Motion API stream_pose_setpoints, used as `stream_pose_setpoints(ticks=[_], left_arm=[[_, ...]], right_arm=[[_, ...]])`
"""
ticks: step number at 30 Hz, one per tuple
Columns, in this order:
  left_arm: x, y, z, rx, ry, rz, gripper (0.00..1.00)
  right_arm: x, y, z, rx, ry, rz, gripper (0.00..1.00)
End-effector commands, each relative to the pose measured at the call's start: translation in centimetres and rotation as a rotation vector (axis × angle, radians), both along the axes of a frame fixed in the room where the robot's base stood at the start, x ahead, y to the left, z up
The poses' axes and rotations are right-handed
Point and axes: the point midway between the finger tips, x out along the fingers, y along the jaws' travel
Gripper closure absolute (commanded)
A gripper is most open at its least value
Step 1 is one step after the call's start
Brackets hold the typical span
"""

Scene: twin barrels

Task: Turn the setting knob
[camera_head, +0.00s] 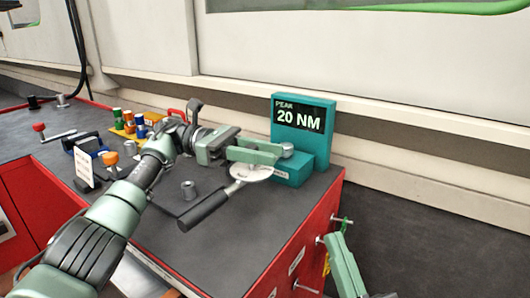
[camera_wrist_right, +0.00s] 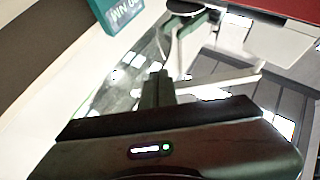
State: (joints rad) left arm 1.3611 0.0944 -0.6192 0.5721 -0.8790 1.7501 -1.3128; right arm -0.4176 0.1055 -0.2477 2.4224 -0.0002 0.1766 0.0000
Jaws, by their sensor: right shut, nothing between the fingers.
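A teal tester (camera_head: 303,125) reading "PEAK 20 NM" stands on the dark bench top. A grey round knob-like part (camera_head: 287,149) sits on its lower block. My left gripper (camera_head: 278,152) reaches to this part from the left; I cannot tell whether its fingers touch or hold it. A wrench with a round pale head (camera_head: 250,172) and a dark handle (camera_head: 205,208) lies below that gripper. I cannot tell which part is the setting knob. My right gripper (camera_head: 337,240) is shut and empty beyond the bench's right side; its fingers also show in the right wrist view (camera_wrist_right: 158,78).
Colourful small pieces (camera_head: 128,121) stand in a yellow holder at the back left. Metal pegs (camera_head: 342,221) stick out from the red right side. The wall is close behind.

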Motion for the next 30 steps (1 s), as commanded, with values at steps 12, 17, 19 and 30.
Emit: stream_pose_setpoints(ticks=[12,17,19,30], left_arm=[[0.0,0.0,0.0,-0.002,0.001,0.001,0.54],[0.0,0.0,0.6,-0.002,-0.001,0.001,0.54],[0.0,0.0,1.3,-0.003,-0.001,0.001,0.54],[0.0,0.0,8.3,-0.002,-0.001,0.001,0.54]], right_arm=[[0.0,0.0,0.0,0.000,0.000,0.000,1.00],[0.1,0.0,0.0,-0.002,0.008,0.000,1.00],[0.5,0.0,-0.5,-0.015,0.051,-0.003,1.00],[3.0,-0.4,-8.2,-0.130,0.469,-0.028,1.00]])
